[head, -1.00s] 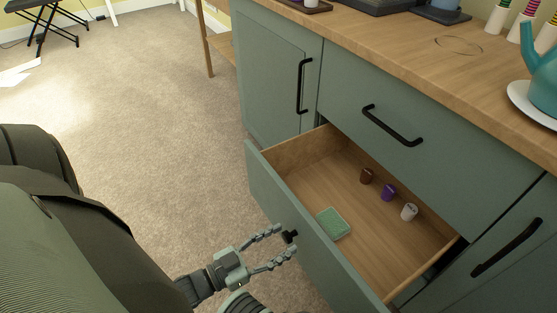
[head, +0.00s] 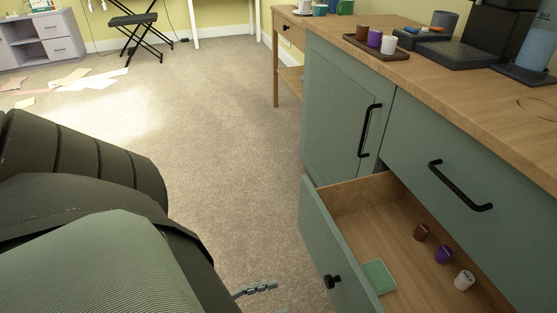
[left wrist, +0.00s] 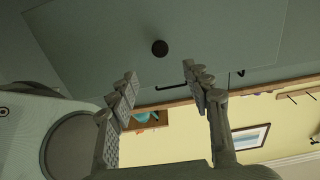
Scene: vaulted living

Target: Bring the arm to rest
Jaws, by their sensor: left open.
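My left gripper (left wrist: 160,78) shows in the left wrist view with its two jointed fingers spread apart and nothing between them. In the head view only a fingertip of it (head: 258,289) shows at the bottom edge, left of the open drawer; the rest is out of frame. The round black drawer knob (head: 332,282) is to the right of that fingertip, with a gap between them. The knob (left wrist: 160,47) also shows in the left wrist view, beyond the fingertips and apart from them. My right gripper is in neither view.
The green drawer (head: 318,238) stands open, holding a green sponge-like block (head: 378,276) and brown, purple and white pods (head: 443,255). The wooden counter (head: 440,72) carries a tray of pods (head: 376,50) and dark appliances. Carpet left of the drawer is clear; papers (head: 85,80) lie farther off.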

